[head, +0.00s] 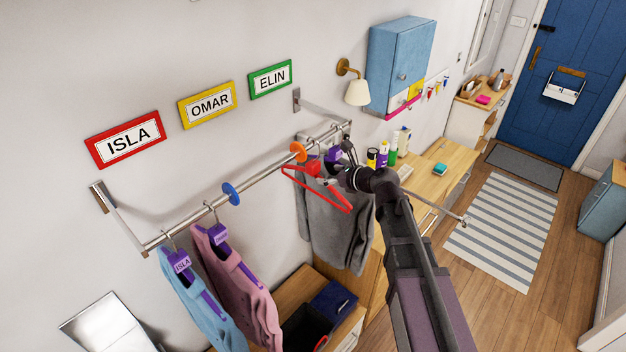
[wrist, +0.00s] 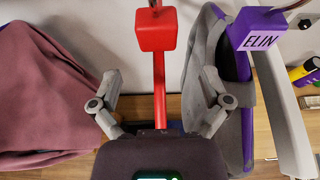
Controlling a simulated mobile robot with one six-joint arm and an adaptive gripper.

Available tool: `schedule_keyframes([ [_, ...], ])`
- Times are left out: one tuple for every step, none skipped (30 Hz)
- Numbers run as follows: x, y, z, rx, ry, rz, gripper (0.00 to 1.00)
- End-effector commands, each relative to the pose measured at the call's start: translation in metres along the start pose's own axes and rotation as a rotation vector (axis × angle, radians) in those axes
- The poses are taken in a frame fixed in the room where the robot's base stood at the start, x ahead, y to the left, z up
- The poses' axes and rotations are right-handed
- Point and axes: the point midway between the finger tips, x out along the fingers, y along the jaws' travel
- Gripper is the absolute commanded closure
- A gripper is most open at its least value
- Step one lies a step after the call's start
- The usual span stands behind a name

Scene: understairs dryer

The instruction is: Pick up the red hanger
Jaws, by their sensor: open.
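The red hanger (head: 332,196) is bare and hangs on the wall rail in front of a grey garment. Its red block (wrist: 155,30) and thin red stem show in the wrist view, upright in the middle. My gripper (wrist: 160,80) is open, one finger on each side of the stem, with visible gaps to both. In the head view my gripper (head: 350,178) is at the right side of the red hanger. The lower part of the hanger is hidden behind my gripper's body in the wrist view.
The metal rail (head: 265,178) carries blue and orange discs. A grey garment on a purple ELIN hanger (wrist: 262,35) hangs close to my right finger. A pink garment (head: 235,275) and a blue garment (head: 203,300) hang further left. A wooden counter (head: 425,185) stands behind.

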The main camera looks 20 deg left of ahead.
Motion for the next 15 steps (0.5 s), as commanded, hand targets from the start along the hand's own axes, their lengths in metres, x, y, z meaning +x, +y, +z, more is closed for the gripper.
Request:
schedule_keyframes([
  [0.0021,-0.0001,-0.0002,0.000,0.000,0.000,0.03],
  [0.0024,-0.0001,-0.0001,0.000,0.000,0.000,0.03],
  [0.0024,0.0001,0.0001,0.000,0.000,0.000,0.03],
  [0.0024,0.0001,0.0002,0.000,0.000,0.000,0.03],
  [0.0022,0.0002,0.0002,0.000,0.000,0.000,0.03],
  [0.0021,0.0002,0.0003,0.000,0.000,0.000,0.03],
  [0.0020,0.0003,0.0003,0.000,0.000,0.000,0.03],
  [0.0020,0.0003,0.0003,0.000,0.000,0.000,0.03],
  [0.0020,0.0003,0.0003,0.000,0.000,0.000,0.03],
  [0.0020,0.0003,0.0002,0.000,0.000,0.000,0.03],
  [0.0022,0.0002,0.0001,-0.001,0.000,0.000,0.03],
  [0.0027,0.0003,-0.0001,-0.001,0.000,0.000,0.03],
  [0.0036,0.0002,-0.0004,-0.001,0.000,0.000,0.03],
  [0.0048,0.0003,-0.0008,-0.001,0.000,0.000,0.03],
  [0.0069,0.0003,-0.0015,-0.001,0.000,0.001,0.03],
])
